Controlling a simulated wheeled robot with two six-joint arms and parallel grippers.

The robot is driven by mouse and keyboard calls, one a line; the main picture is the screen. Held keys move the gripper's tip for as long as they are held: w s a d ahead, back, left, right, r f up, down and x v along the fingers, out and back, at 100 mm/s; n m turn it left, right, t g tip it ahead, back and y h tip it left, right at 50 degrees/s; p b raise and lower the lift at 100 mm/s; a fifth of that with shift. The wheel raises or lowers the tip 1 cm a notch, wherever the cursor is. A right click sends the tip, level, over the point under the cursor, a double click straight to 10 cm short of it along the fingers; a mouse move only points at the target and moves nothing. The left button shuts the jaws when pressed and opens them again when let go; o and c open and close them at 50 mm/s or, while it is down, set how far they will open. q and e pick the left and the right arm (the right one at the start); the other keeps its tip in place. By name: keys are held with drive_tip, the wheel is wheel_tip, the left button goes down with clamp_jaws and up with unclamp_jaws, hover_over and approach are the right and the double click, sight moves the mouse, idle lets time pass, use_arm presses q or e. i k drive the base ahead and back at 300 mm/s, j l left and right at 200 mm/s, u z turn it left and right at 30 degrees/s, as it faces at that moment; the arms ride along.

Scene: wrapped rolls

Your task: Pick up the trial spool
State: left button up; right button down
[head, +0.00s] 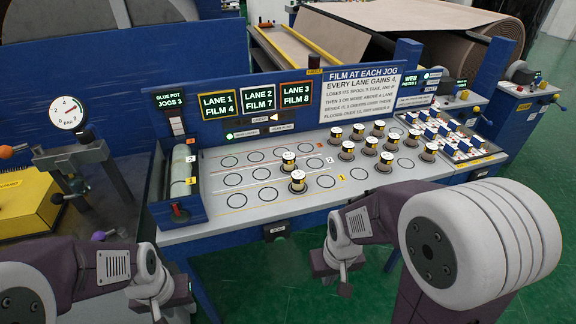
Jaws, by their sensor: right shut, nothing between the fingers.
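Small spools with white tops and dark and gold sides stand on the pale bench top (225,201). One spool (298,180) stands at the front and another spool (289,160) just behind it. Several more, such as this spool (386,160), stand in rows to the right. I cannot tell which is the trial spool. My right gripper (343,286) hangs in front of the bench edge, shut and empty, apart from the spools. My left gripper (158,310) is at the lower left, in front of the bench; its fingers are too unclear to tell open from shut.
Signs read lane 1 film 4 (217,105), lane 2 film 7 (258,98), lane 3 film 8 (296,93). A rules board (361,94) stands behind. Blue-white pieces fill a right-hand tray (478,161). A blue-framed roller (184,172) stands left. Empty circles mark the bench's left part.

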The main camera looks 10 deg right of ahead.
sight(298, 178)
drive_tip(key=i+l+u, duration=0.15)
drive_tip(key=l+u, duration=0.25)
drive_tip(key=i+l+u, duration=0.15)
drive_tip(key=l+u, duration=0.65)
drive_tip(key=l, duration=0.15)
